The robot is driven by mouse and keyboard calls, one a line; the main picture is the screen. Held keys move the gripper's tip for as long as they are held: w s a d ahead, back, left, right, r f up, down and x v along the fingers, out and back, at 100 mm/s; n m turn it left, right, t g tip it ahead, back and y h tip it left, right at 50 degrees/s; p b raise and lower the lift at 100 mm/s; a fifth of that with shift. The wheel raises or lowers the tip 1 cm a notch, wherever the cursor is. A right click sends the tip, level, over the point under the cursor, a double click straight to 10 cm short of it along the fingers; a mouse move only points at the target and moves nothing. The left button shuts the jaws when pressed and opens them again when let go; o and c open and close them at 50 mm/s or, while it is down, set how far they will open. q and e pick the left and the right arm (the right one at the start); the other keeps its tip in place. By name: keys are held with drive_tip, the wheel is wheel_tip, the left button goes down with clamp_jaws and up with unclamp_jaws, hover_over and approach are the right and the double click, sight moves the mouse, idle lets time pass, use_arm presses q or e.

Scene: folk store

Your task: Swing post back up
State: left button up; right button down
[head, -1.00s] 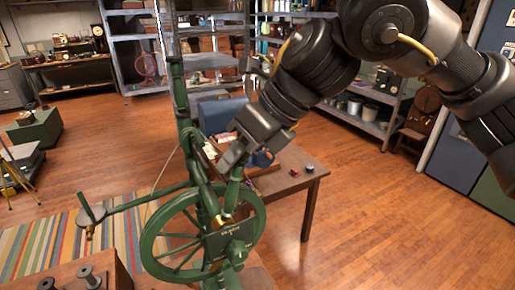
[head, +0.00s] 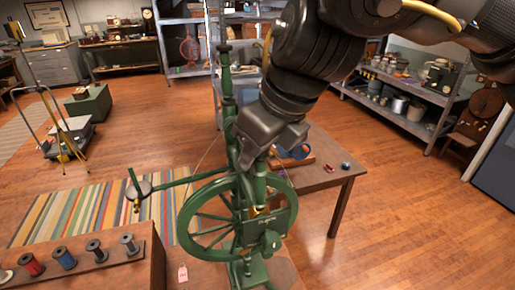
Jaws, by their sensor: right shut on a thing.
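A green spinning wheel (head: 205,232) stands in the middle of the head view, with a tall green post (head: 227,85) rising behind its wheel, close to upright. A green side arm (head: 190,178) reaches out to the left and carries a small round plate (head: 139,190) with a short peg. My right gripper (head: 246,160) comes down from the upper right and is shut on the green post, just above the wheel rim. The gripper body hides the grasped part. My left gripper is not in view.
A wooden table (head: 330,178) with small items stands close behind on the right. A wooden box with several spools (head: 65,258) is at the lower left. A striped rug (head: 65,215) lies on the left. Open floor lies right.

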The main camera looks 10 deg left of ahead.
drive_tip(key=c, duration=1.2)
unclamp_jaws()
drive_tip(key=shift+a, duration=0.15)
drive_tip(key=shift+d+r, duration=0.35)
drive_tip(key=shift+r, duration=0.15)
drive_tip(key=b+v, duration=0.2)
drive_tip(key=v, duration=0.7)
drive_tip(key=shift+s+r, duration=0.15)
drive_tip(key=shift+r, duration=0.1)
